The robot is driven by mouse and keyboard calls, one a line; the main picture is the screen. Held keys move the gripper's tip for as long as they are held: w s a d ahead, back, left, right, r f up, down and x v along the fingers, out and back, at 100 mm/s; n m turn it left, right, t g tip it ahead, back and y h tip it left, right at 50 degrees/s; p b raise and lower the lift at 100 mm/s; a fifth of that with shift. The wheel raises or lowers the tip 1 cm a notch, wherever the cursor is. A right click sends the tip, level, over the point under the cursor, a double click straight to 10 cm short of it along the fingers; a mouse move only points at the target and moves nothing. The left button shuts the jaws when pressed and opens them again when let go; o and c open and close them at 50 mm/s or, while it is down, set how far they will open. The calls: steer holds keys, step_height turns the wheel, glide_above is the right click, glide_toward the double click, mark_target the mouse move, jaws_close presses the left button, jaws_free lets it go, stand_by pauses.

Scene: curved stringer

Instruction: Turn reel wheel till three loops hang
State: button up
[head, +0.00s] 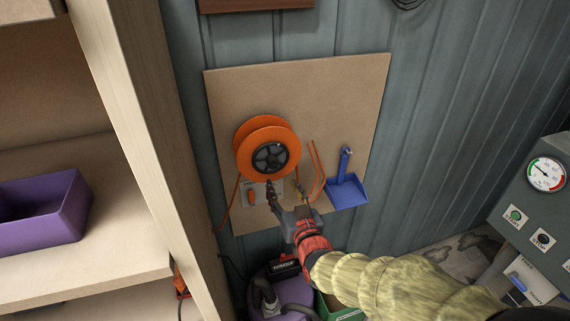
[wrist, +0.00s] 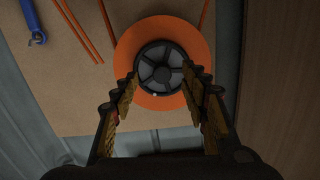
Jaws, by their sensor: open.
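The reel wheel is an orange disc (head: 253,139) with a black spoked hub (head: 270,158), mounted on a tan wall board (head: 300,85). In the wrist view the orange reel (wrist: 195,43) and its hub (wrist: 160,68) lie ahead of my gripper. Orange cord (head: 316,172) hangs to the right of the reel in narrow strands, and another strand drops at its left; how many full loops hang is unclear. My gripper (head: 286,187) is open just below the hub. In the wrist view its fingers (wrist: 164,92) flank the hub's lower part, empty; contact cannot be told.
A blue dustpan (head: 347,190) hangs right of the cord. A wooden shelf unit with a purple bin (head: 70,215) stands at left. A grey panel with a gauge (head: 546,174) is at right. A purple machine (head: 268,281) and green box (head: 345,313) sit below.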

mark_target(274, 165)
steer(key=shift+t, duration=0.4)
steer(key=x, duration=0.2)
steer(key=r+x, duration=0.1)
steer(key=x, duration=0.2)
steer(key=r+x, duration=0.1)
steer(key=x, duration=0.1)
steer(key=shift+w+a, duration=0.2)
steer(key=shift+w, duration=0.2)
steer(key=shift+c, duration=0.2)
steer(key=c, duration=1.1)
steer(key=shift+b, duration=0.45)
